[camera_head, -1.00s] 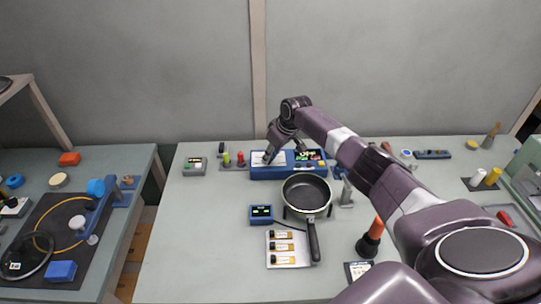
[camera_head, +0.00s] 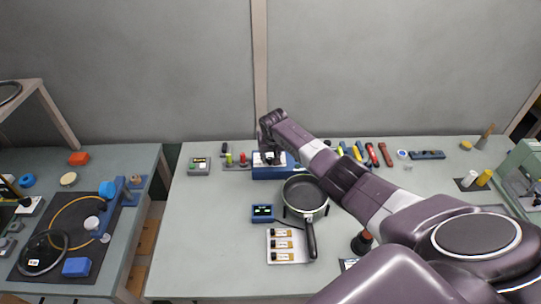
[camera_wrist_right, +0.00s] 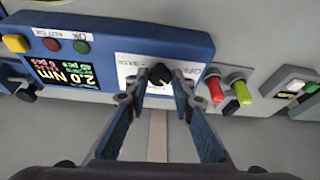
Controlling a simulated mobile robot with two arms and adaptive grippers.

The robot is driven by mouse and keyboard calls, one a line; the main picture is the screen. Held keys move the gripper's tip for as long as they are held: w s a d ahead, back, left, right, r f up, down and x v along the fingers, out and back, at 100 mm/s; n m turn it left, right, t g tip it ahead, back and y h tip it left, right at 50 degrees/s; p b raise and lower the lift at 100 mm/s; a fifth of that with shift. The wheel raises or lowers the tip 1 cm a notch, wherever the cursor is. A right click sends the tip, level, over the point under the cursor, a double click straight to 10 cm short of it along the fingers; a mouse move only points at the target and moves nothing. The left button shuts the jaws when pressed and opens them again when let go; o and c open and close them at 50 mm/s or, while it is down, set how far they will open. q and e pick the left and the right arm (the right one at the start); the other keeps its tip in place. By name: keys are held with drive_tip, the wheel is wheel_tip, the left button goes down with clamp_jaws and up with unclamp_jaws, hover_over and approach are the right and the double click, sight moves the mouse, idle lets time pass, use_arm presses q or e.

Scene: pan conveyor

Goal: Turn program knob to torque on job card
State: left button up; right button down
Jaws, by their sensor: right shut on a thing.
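The blue controller box (camera_head: 262,173) stands at the back of the bench, partly hidden by my right arm. In the right wrist view, the box (camera_wrist_right: 195,40) appears upside down, with a lit display (camera_wrist_right: 62,72) reading 2.0 Nm. Its black program knob (camera_wrist_right: 159,74) sits on a white printed panel. My right gripper (camera_wrist_right: 157,92) is shut on the knob, with a finger on each side; it also shows from above in the head view (camera_head: 269,157). The knob's pointer direction cannot be made out. My left gripper is not in view.
A frying pan (camera_head: 305,193) stands in front of the box. A small dark-screened unit (camera_head: 262,213) and a white tray (camera_head: 273,243) with labelled pieces are nearby. Red and green posts (camera_wrist_right: 228,90) stand beside the box. A white card (camera_head: 347,264) near the front is partly hidden.

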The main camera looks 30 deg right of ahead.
drive_tip(key=shift+m, duration=0.6)
drive_tip(key=c, duration=1.7)
unclamp_jaws()
drive_tip(key=shift+o, duration=0.2)
drive_tip(key=v, duration=1.2)
drive_tip(key=shift+a, duration=0.25)
drive_tip(key=shift+w, duration=0.1)
